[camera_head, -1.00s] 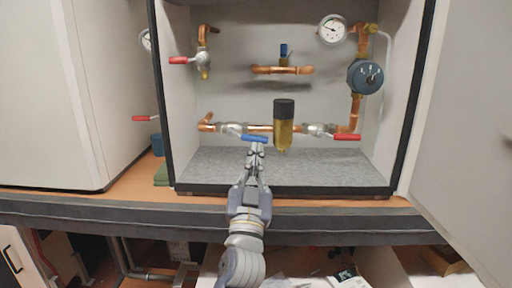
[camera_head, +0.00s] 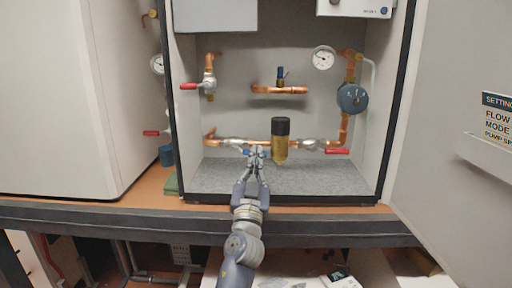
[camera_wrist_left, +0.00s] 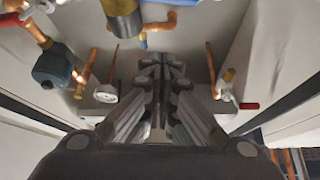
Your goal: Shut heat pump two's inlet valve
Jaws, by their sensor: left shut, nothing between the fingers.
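The open heat pump cabinet (camera_head: 384,150) has copper pipes with valves inside. A blue valve handle (camera_head: 247,152) is on the lower pipe, left of the gold filter with a black cap (camera_head: 281,140); my fingers partly cover it. My left gripper (camera_head: 257,153) is at this handle, its fingers together with nothing seen between them. Whether it touches the handle cannot be told. In the left wrist view the left gripper (camera_wrist_left: 162,68) points into the cabinet. Other valves have red handles, at upper left (camera_head: 190,87) and lower right (camera_head: 337,152). My right gripper is not in view.
A round gauge (camera_head: 323,58) and a blue round pump (camera_head: 351,98) are at the right of the cabinet. A small blue-topped valve (camera_head: 281,73) is on the middle pipe. An open door (camera_head: 445,140) stands at right. Another cabinet (camera_head: 75,100) stands at left.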

